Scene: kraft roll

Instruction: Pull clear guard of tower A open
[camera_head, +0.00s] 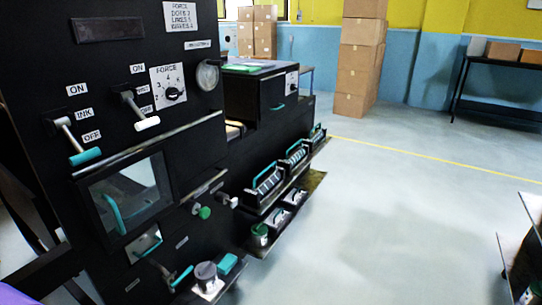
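A clear guard (127,195) sits in the front of the black machine at the left, under the control levers. It is a see-through pane in a dark frame, and it looks shut. A curved teal handle (115,213) shows at its lower left; I cannot tell whether it is on the pane or behind it. No label reading tower A can be made out. Neither of my grippers can be made out in this view, and nothing is seen touching the guard.
Teal lever (85,156) and white lever (147,123) stick out above the guard. A green knob (203,212) and a low shelf with a grey-lidded jar (206,272) project below right. Teal-handled racks (266,184) line the machine's side. Open floor (370,220) lies to the right.

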